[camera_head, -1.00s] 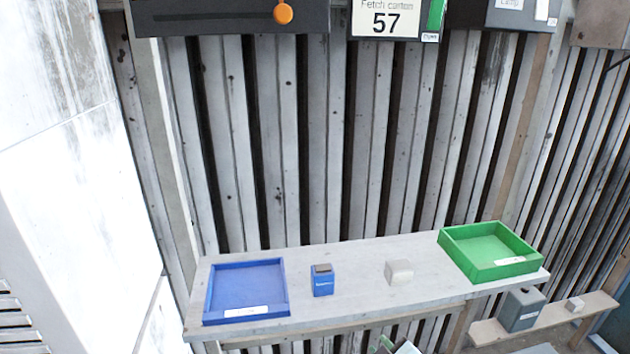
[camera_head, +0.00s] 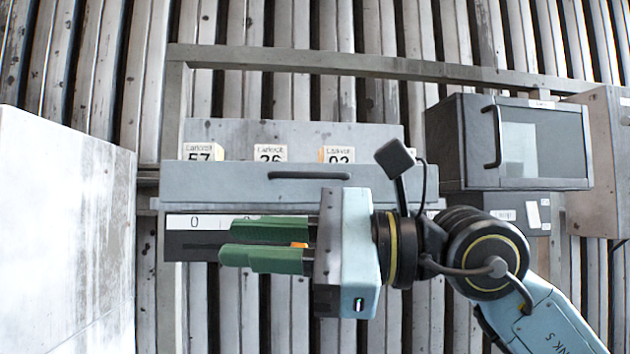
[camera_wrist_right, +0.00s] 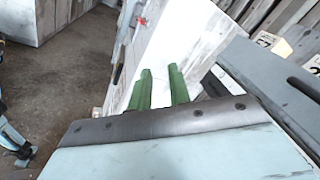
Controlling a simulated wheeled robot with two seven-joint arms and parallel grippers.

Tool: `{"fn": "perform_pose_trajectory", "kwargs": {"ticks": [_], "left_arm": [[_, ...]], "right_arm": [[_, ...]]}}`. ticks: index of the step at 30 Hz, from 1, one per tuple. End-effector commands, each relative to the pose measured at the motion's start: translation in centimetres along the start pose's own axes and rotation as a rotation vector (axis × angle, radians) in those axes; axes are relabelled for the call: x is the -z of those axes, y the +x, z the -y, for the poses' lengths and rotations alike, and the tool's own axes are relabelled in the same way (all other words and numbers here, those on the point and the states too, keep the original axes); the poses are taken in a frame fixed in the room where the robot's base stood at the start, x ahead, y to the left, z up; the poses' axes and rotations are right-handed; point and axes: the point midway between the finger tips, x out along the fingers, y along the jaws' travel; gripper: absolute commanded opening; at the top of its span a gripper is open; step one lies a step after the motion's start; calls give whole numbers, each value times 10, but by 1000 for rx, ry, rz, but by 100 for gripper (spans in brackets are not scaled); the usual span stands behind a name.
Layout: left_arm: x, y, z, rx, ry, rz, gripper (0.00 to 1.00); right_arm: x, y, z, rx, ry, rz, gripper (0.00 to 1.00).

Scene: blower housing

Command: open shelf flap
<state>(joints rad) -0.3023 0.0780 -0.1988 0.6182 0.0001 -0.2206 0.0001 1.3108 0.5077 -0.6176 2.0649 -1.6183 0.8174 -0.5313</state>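The shelf flap (camera_head: 230,180) is a blue-grey panel with a dark horizontal bar handle (camera_head: 310,175). It hangs across the front of the shelf, below several number cards. My right gripper (camera_head: 227,243) has two green fingers pointing left in the head view, in front of and below the flap. A gap shows between the fingers, with nothing held. In the right wrist view the open fingers (camera_wrist_right: 160,75) point away from the flap panel (camera_wrist_right: 255,70), which is at the right with part of its handle (camera_wrist_right: 305,88). My left gripper is out of view.
A dark cabinet (camera_head: 450,145) with a glass window and vertical handle stands right of the flap. A dark panel with an orange knob (camera_head: 299,245) lies behind my right fingers. A white block-like wall (camera_head: 65,230) fills the left side.

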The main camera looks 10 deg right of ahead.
Motion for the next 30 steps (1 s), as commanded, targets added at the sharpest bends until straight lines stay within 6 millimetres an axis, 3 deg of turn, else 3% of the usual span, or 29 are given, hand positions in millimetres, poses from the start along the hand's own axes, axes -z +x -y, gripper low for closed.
{"fn": "perform_pose_trajectory", "kwargs": {"ticks": [3,9,15,20,30], "left_arm": [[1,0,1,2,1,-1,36],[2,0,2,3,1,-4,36],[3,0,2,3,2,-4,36],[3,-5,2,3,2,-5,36],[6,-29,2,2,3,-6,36]], "right_arm": [[2,-17,38,46,-296,-318,19],[-12,-72,100,176,-571,-742,19],[-27,-107,127,257,-649,-933,19],[-20,-104,136,263,-652,-956,19],[25,-64,169,259,-649,-951,19]]}}
